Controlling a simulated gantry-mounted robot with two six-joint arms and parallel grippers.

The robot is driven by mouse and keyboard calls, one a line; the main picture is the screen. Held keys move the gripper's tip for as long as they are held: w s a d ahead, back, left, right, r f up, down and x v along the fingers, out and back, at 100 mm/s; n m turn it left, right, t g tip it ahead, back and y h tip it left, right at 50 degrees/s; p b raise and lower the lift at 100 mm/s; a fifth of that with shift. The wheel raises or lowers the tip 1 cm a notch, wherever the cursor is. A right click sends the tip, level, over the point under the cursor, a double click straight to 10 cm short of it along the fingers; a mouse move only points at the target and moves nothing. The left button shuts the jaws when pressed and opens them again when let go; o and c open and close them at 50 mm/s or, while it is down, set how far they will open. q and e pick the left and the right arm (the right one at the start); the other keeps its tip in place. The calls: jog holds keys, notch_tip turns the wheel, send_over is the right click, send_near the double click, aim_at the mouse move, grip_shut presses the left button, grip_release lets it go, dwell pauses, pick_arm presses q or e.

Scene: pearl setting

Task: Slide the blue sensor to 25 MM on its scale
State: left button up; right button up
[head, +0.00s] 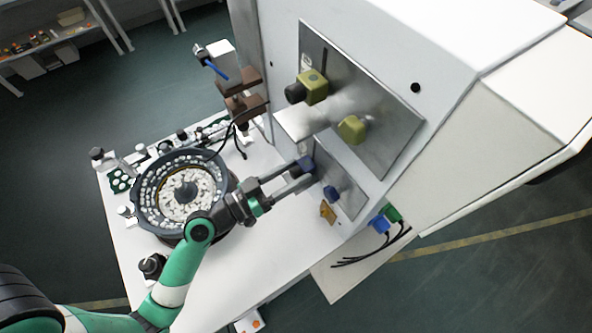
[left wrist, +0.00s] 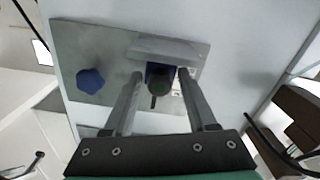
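The blue sensor (head: 305,163) sits on a metal plate (head: 349,199) on the front of the white machine. In the left wrist view the sensor (left wrist: 153,70) is a blue block with a dark round front, under a pale ledge. My left gripper (head: 296,177) is at the sensor. Its two fingers (left wrist: 160,78) stand on either side of the sensor, with a narrow gap on each side; they look open. No scale numbers can be read. My right gripper is not in view.
A blue knob (left wrist: 90,81) is beside the sensor on the same plate; it also shows in the head view (head: 331,193). Olive-yellow blocks (head: 313,86) are on the upper plate. A round bowl of white parts (head: 226,181) stands on the white table, left of the machine.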

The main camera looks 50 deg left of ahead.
pick_arm(q)
grip_shut()
jog(key=shift+r+p, duration=0.4)
jog(key=shift+r, duration=0.35)
jog(key=shift+f, duration=0.1)
jog(key=shift+o, duration=1)
grip_release()
